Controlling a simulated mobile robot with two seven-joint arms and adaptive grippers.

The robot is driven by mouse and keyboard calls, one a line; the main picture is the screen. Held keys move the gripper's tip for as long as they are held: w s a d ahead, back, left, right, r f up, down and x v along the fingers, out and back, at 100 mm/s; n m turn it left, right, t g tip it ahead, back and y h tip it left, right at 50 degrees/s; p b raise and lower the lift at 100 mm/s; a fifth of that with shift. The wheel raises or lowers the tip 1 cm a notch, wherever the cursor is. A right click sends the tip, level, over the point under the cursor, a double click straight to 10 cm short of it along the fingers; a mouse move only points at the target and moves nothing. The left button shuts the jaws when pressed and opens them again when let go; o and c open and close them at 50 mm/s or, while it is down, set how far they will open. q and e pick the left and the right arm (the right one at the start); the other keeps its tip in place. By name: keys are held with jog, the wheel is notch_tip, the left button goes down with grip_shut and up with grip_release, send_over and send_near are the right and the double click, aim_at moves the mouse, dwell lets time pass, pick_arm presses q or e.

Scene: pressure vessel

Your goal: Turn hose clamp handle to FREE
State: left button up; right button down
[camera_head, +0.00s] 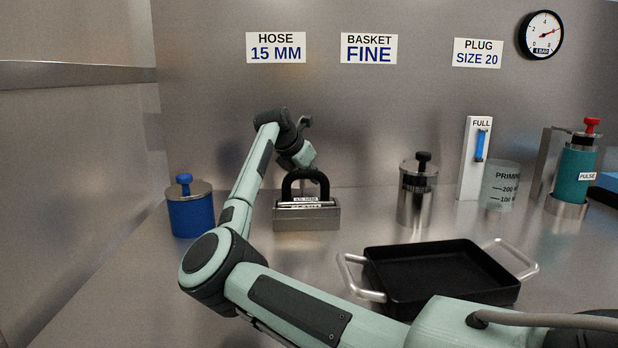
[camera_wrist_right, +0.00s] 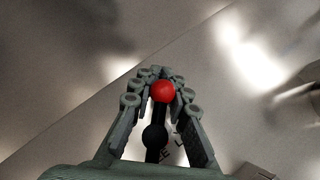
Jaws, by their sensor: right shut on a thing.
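In the right wrist view, a red ball knob (camera_wrist_right: 163,91) sits between the fingertips of my right gripper (camera_wrist_right: 162,80). A dark handle (camera_wrist_right: 155,137) with a black round part runs down from it. The fingers are drawn in around the knob. In the head view, my right gripper (camera_head: 308,160) is small and partly hidden, pointing down behind a grey block (camera_head: 306,219) with a black arch (camera_head: 304,176) and a 15 MM label. The knob cannot be made out there. Lettering beside the handle is mostly covered; I cannot read which position it marks. My left gripper is not in view.
A blue canister (camera_head: 190,214) stands left of my right arm. A steel canister (camera_head: 416,195), a clear beaker (camera_head: 498,186) and a teal cylinder (camera_head: 573,177) stand to the right. A black tray (camera_head: 440,254) with metal handles lies in front, close to my right arm.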

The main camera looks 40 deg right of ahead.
jog(key=shift+s+r+m+g, duration=0.1)
jog(key=shift+s+m+g, duration=0.25)
jog(key=shift+m+g, duration=0.5)
jog(key=shift+s+m+g+p, duration=0.2)
jog(key=shift+m+g+p, duration=0.15)
jog(key=shift+m, duration=0.2)
jog(key=m+g, duration=0.1)
jog(key=s+m+g+p, duration=0.1)
jog(key=m, duration=0.1)
jog(key=shift+s+a+g, duration=0.1)
jog(key=shift+s+g, duration=0.15)
jog(key=shift+g, duration=0.15)
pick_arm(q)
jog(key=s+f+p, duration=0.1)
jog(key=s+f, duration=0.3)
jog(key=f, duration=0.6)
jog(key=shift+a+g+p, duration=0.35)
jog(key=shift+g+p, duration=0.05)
pick_arm(e)
jog(key=shift+s+a+m+g+y, duration=0.25)
jog(key=shift+m+g, duration=0.25)
jog(key=shift+m, duration=0.35)
jog(key=shift+s+a+m+g+y, duration=0.15)
jog(key=shift+s+m+g, duration=0.25)
jog(key=shift+m, duration=0.45)
jog(key=shift+w, duration=0.1)
jog(key=c, duration=1.6)
grip_release()
